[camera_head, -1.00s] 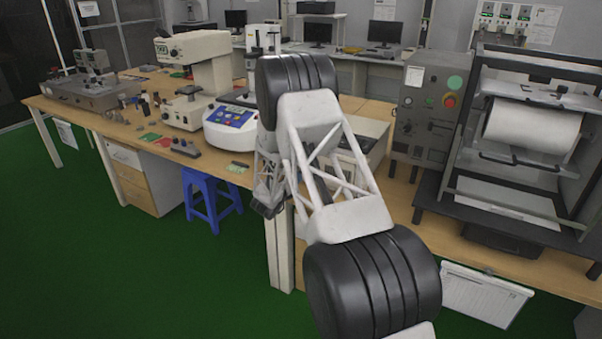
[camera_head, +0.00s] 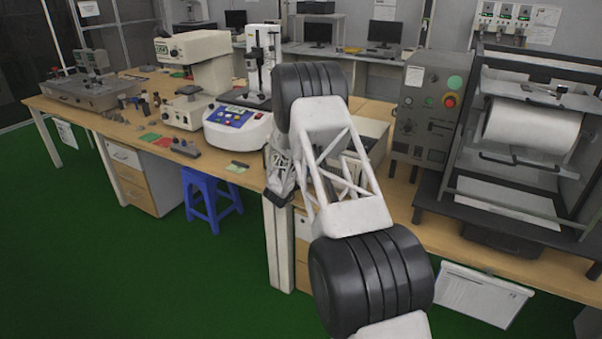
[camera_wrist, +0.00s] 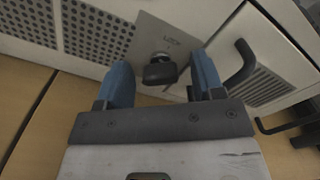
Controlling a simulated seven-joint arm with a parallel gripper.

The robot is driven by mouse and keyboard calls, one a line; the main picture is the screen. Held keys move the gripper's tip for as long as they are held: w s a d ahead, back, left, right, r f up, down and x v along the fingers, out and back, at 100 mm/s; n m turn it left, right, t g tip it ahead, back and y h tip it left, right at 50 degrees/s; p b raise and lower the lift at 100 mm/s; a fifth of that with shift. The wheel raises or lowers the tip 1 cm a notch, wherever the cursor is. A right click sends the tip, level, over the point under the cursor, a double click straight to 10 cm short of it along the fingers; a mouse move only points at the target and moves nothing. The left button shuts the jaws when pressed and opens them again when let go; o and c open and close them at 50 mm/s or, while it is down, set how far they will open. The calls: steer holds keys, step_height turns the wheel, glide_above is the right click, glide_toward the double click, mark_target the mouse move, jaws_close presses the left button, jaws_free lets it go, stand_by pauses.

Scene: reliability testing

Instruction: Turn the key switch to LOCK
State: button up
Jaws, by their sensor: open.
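The key switch (camera_wrist: 160,70) shows in the wrist view as a dark key head on a light metal plate (camera_wrist: 172,40) with faint lettering above it that seems to read LOCK. My gripper (camera_wrist: 162,78) is open, with one blue finger to the left of the key and one to the right. The key lies between the fingertips, and I see a gap on both sides. How deep the fingers reach around it I cannot tell. In the head view my arm (camera_head: 345,170) covers the area in front of the light box on the bench, and the key is hidden there.
The wrist view shows a perforated panel (camera_wrist: 95,35) at left and a dark handle (camera_wrist: 243,62) close to the right finger. In the head view a grey control box (camera_head: 425,110) and a roller machine (camera_head: 530,130) stand at right. A blue stool (camera_head: 211,197) stands below the bench.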

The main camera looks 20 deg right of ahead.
steer(key=c, duration=0.9)
steer(key=shift+c, duration=0.2)
steer(key=shift+n, duration=0.5)
steer(key=n, duration=0.4)
steer(key=shift+f, duration=0.1)
steer(key=n, duration=0.5)
steer(key=shift+f+n, duration=0.1)
steer(key=shift+n, duration=0.2)
steer(key=o, duration=0.9)
